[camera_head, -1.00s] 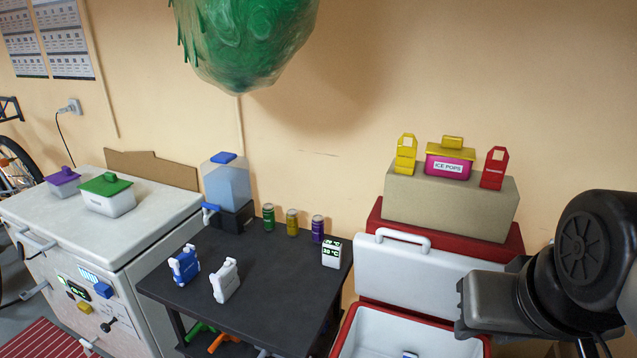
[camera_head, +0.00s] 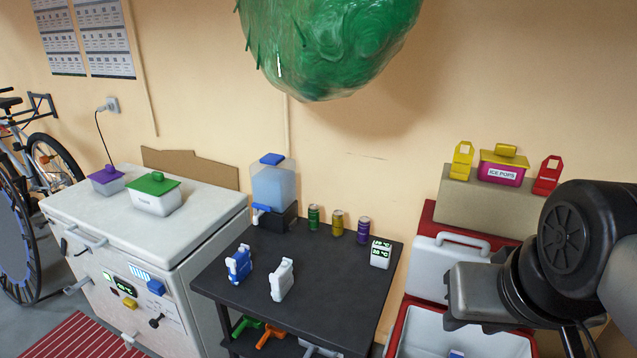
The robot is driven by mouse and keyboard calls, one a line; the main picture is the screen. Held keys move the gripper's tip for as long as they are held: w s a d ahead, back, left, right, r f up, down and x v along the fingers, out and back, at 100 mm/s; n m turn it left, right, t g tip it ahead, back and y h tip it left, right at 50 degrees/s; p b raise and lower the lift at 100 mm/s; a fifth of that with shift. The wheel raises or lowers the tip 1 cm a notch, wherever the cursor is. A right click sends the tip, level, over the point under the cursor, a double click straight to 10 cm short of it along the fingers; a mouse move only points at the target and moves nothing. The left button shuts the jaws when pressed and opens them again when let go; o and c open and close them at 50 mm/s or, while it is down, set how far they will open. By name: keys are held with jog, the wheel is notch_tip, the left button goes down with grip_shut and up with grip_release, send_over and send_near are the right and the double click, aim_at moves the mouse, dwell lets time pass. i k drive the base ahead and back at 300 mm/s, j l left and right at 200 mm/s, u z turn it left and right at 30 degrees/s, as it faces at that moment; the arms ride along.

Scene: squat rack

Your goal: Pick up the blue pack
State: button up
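The blue pack (camera_head: 239,263) stands upright on the black table (camera_head: 335,283), at its left side. It is a small jug-shaped pack with white details. A similar white pack (camera_head: 282,280) stands just right of it. My arm, dark with a grey block-like end (camera_head: 475,292), reaches in at the right edge, over the open cooler and well away from the blue pack. No fingertips can be made out, so I cannot tell whether my gripper is open or shut. Nothing is seen held in it.
A white chest freezer (camera_head: 215,222) stands left of the table. An open red-and-white cooler (camera_head: 398,323) is at right. A green bag (camera_head: 330,45) hangs above.

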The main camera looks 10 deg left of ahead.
aim_at(240, 265)
jog(key=j+u, duration=0.15)
jog(key=j, duration=0.4)
jog(key=i+j+u, duration=0.1)
jog(key=j, duration=0.45)
jog(key=i+j+u, duration=0.4)
jog(key=i+j, duration=0.65)
